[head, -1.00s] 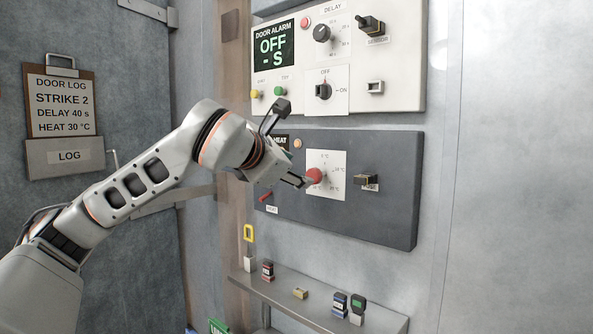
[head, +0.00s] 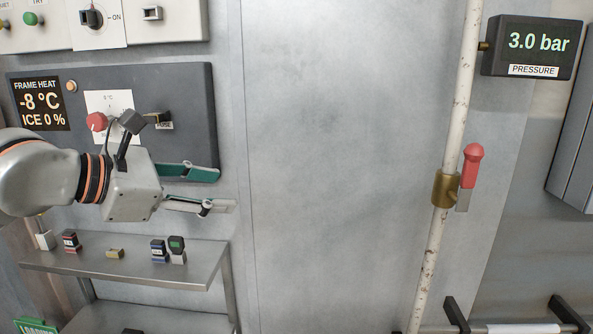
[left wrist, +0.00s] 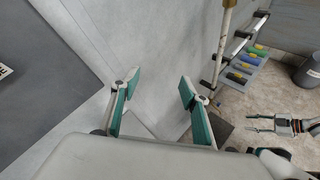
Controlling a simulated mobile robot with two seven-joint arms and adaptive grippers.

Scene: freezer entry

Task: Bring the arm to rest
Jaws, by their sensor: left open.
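My left gripper (head: 212,188) is open and empty in front of the wall, just right of the dark frame heat panel (head: 190,88). Its two green-padded fingers point right, and nothing is between them. In the left wrist view the same open fingers (left wrist: 158,88) stand apart against the grey wall. My right gripper (left wrist: 258,124) shows small at the right edge of the left wrist view, its fingers apart and empty. The panel's red knob (head: 97,121) stands behind and above my left wrist, clear of the fingers. The panel display (head: 39,103) reads -8 °C, ICE 0 %.
A metal shelf (head: 190,262) with several small items is below my left arm. A rusty white pipe (head: 458,100) with a red-handled valve (head: 473,165) stands right. A pressure display (head: 532,47) reads 3.0 bar. Bare wall (head: 340,150) lies between gripper and pipe.

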